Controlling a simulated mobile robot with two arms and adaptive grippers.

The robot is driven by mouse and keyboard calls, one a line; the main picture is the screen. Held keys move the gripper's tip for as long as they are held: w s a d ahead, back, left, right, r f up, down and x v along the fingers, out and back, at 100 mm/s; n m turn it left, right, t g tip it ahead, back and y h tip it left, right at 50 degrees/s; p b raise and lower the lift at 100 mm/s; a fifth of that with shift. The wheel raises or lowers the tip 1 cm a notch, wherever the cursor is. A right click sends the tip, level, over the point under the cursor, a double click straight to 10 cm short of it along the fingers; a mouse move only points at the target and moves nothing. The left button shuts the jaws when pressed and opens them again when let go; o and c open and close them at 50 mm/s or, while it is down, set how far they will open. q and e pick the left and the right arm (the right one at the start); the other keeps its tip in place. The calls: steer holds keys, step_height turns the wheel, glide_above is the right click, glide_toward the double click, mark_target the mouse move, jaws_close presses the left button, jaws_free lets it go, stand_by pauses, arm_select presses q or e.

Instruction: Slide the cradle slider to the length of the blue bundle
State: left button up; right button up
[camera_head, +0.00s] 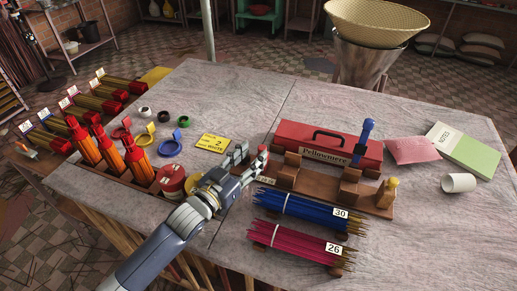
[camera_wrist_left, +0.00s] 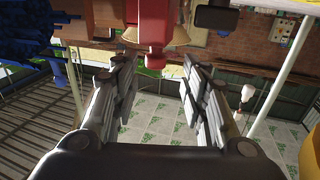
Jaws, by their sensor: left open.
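The wooden cradle (camera_head: 318,190) lies on the table with several upright blocks on it. I cannot tell for sure which part is the slider. A blue-topped post (camera_head: 364,139) stands near its right block, and a red knob (camera_head: 262,156) is at its left end. The blue bundle (camera_head: 305,211), tagged 30, lies in front of the cradle; blue sticks (camera_wrist_left: 35,45) also show in the left wrist view. My left gripper (camera_head: 249,158) is open at the red knob. In the left wrist view a red part (camera_wrist_left: 153,38) sits ahead of the open fingers; contact is unclear. My right gripper is not visible.
A magenta bundle (camera_head: 295,243), tagged 26, lies in front of the blue one. A red toolbox (camera_head: 315,140) stands behind the cradle. A pink pouch (camera_head: 412,150), green notes (camera_head: 466,150) and white cup (camera_head: 458,183) are at right.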

arm_select(q)
steer(key=v, duration=0.7)
steer(key=shift+s+a, duration=0.1)
